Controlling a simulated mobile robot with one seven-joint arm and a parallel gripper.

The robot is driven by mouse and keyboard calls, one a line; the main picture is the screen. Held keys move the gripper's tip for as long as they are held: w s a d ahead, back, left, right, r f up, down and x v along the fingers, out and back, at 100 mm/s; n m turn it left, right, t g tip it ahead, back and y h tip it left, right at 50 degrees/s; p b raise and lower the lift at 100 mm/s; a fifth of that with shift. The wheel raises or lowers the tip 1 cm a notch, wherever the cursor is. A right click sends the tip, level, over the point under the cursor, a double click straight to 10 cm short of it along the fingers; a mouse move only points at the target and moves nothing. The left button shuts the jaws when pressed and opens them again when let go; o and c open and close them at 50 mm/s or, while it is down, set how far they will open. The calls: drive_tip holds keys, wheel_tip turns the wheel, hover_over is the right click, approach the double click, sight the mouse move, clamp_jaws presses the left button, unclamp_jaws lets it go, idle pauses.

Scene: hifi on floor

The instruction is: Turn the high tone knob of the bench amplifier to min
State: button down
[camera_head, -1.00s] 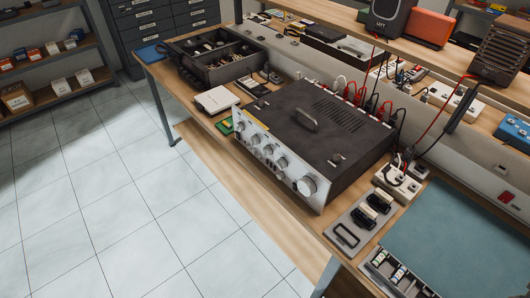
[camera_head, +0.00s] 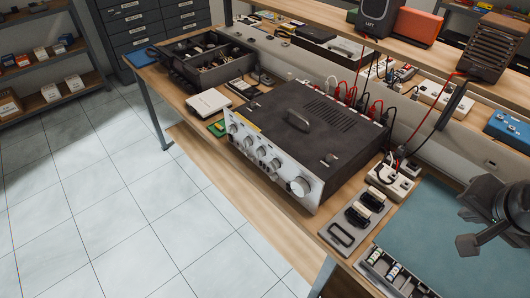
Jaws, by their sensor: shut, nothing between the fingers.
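The bench amplifier (camera_head: 330,110) has a dark top and a silver front panel (camera_head: 262,162) facing the lower left. A row of several small silver knobs (camera_head: 261,152) runs along the panel, with a larger knob (camera_head: 300,186) at its near right end. The labels and pointer marks are too small to read, so I cannot tell which knob is the high tone one or how it is set. My dark gripper (camera_head: 468,245) is at the right edge, above the teal mat, shut and empty. It is well to the right of the amplifier and touches no knob.
Red and black cables (camera_head: 365,100) run from the amplifier's back. A grey plate with black parts (camera_head: 340,236) and a power strip (camera_head: 390,182) lie to its right. The teal mat (camera_head: 430,222) is bare. Open floor (camera_head: 130,200) lies before the panel.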

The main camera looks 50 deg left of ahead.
drive_tip(key=s+a+f, duration=0.1)
drive_tip(key=a+f, duration=0.1)
drive_tip(key=a, duration=0.9)
drive_tip(key=s+a+f+y, duration=0.1)
drive_tip(key=a+f, duration=0.1)
drive_tip(key=a, duration=0.8)
drive_tip(key=s+a+f+y, duration=0.1)
drive_tip(key=a+f, duration=0.1)
drive_tip(key=a, duration=0.9)
drive_tip(key=shift+a+f+n+g, duration=0.25)
drive_tip(key=shift+a+n+g, duration=0.05)
drive_tip(key=y, duration=0.1)
approach(261, 153)
drive_tip(key=shift+n, duration=0.3)
drive_tip(key=x, duration=0.7)
drive_tip(key=shift+d, duration=0.2)
drive_tip(key=shift+a+r+n+h, duration=0.1)
drive_tip(key=shift+a+n+h, duration=0.1)
drive_tip(key=shift+h, duration=0.35)
drive_tip(key=shift+a+r+n+h, duration=0.1)
drive_tip(key=shift+a+r+h, duration=0.1)
drive_tip(key=shift+h, duration=0.35)
